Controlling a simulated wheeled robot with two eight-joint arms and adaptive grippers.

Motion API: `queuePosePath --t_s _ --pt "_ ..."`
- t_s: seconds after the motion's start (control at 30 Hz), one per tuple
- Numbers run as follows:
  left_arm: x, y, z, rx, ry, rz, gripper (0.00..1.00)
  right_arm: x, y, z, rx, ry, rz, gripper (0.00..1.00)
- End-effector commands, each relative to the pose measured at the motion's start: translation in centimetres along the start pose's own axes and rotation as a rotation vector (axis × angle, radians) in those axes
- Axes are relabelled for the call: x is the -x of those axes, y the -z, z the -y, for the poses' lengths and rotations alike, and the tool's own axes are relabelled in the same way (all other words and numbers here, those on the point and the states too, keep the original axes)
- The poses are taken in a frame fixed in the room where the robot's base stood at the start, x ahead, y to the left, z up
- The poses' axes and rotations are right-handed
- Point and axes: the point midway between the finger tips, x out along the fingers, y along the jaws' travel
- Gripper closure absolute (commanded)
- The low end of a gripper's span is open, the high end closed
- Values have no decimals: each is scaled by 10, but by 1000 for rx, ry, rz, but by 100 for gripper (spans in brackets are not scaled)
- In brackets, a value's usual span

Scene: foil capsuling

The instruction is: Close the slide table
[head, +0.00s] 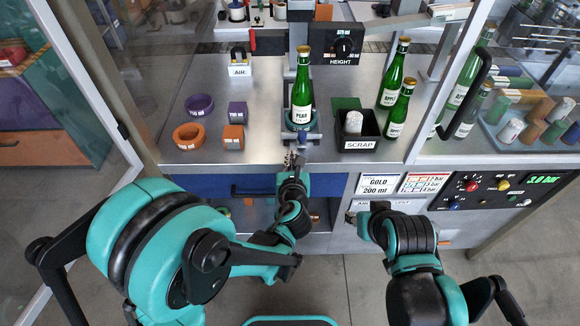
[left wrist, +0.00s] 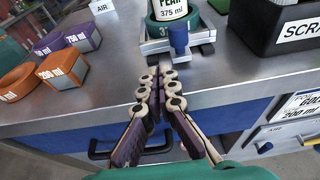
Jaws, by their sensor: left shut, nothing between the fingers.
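The slide table (head: 301,137) is a small grey carriage with a green round seat, at the front of the steel bench. A green bottle with a PEAR label (head: 302,100) stands upright in the seat. In the left wrist view, a blue knob (left wrist: 178,38) sticks up at the carriage's front (left wrist: 155,46). My left gripper (head: 291,160) is shut and empty just in front of the carriage; its fingertips (left wrist: 160,82) are over the bench edge, apart from the knob. My right gripper (head: 368,218) is low by the front panel; its fingers are hard to make out.
A black SCRAP bin (head: 371,143) stands right of the carriage, with several green bottles (head: 397,110) beyond. Purple and orange rings (head: 189,136) and blocks (head: 233,137) lie to the left. A blue drawer front (head: 240,187) with a dark handle is below the edge.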

Motion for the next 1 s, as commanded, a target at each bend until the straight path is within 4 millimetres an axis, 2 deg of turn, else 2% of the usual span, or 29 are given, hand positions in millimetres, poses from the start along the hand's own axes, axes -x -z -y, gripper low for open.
queuePosePath --t_s 0.03,0.2,0.4,1.0 --pt "-13 2 -1 1 -3 0 100 -4 -3 0 0 0 0 60" --pt "-45 -1 -1 1 -2 1 100 -10 -7 0 0 0 0 60" --pt "-68 -9 0 2 0 0 100 -14 -10 0 0 0 0 60" --pt "-76 -13 0 2 0 0 100 -14 -10 0 0 0 0 60"
